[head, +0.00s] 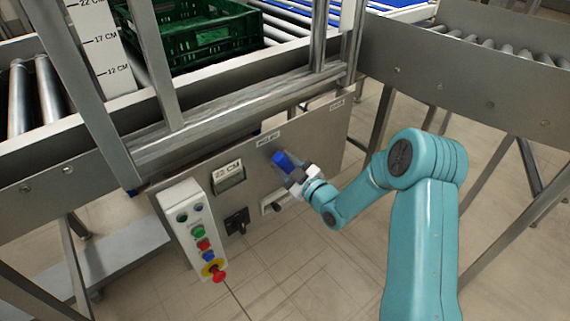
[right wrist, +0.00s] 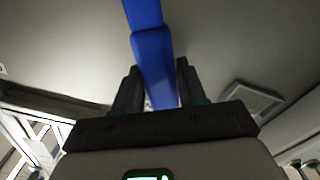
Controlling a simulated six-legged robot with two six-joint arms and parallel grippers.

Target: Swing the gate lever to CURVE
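The blue gate lever (head: 281,160) sticks out from the grey control panel (head: 318,158), below a small white label (head: 268,138). A second small label (head: 337,104) is at the panel's upper right; I cannot read either surely. My right gripper (head: 291,172) is at the lever, its arm coming in from the right. In the right wrist view the blue lever (right wrist: 154,60) runs between the two dark fingers of the right gripper (right wrist: 157,85), which lie close against both its sides. The fingers look shut on it. My left gripper is not in view.
A button box (head: 190,225) with a red emergency stop is left of the lever. A green crate (head: 205,38) stands on the conveyor above; conveyor legs stand to the right.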

